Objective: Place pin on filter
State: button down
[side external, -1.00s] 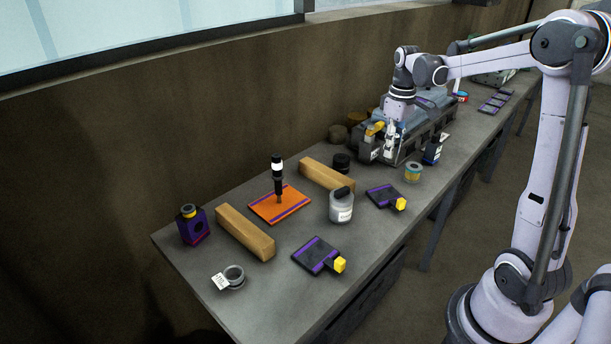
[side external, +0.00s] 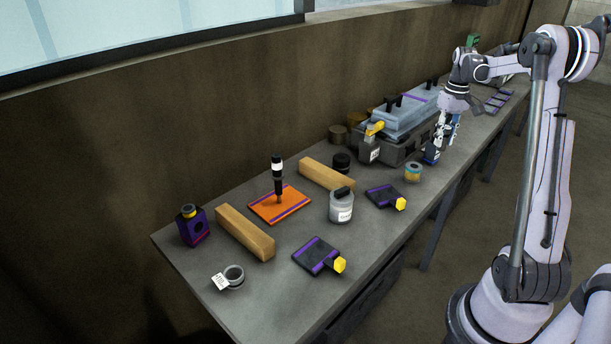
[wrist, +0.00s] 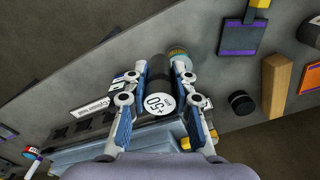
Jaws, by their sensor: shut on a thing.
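My gripper (side external: 440,146) is at the front right side of the engine block. In the wrist view its blue-padded fingers (wrist: 158,108) are closed on a dark grey cylinder, which I take for the pin (wrist: 158,70). A round white label on its near end reads about "50". In the side view the fingers mostly hide it, and I cannot tell whether it touches the table. A short yellow and teal banded can (side external: 413,173), possibly the filter, stands on the table to the left; it also shows just beyond the pin in the wrist view (wrist: 179,56).
The grey engine block (side external: 398,148) with its blue-grey cover is close behind my gripper. Purple-edged plates with yellow ends (side external: 383,197), a clear jar (side external: 342,206), wooden blocks (side external: 245,232) and an orange plate (side external: 268,212) occupy the left table. The front edge drops off nearby.

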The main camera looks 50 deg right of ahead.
jog(key=w+f, duration=0.1)
jog(key=w, duration=0.1)
jog(key=w+f, duration=0.1)
jog(key=w, duration=0.1)
jog(key=w+a+f, duration=0.1)
jog(key=w, duration=0.1)
jog(key=shift+w+a+f, duration=0.1)
jog(key=shift+w+f, duration=0.05)
jog(key=shift+f, duration=2.3)
jog(key=shift+f, duration=0.1)
jog(key=c, duration=1.1)
grip_release()
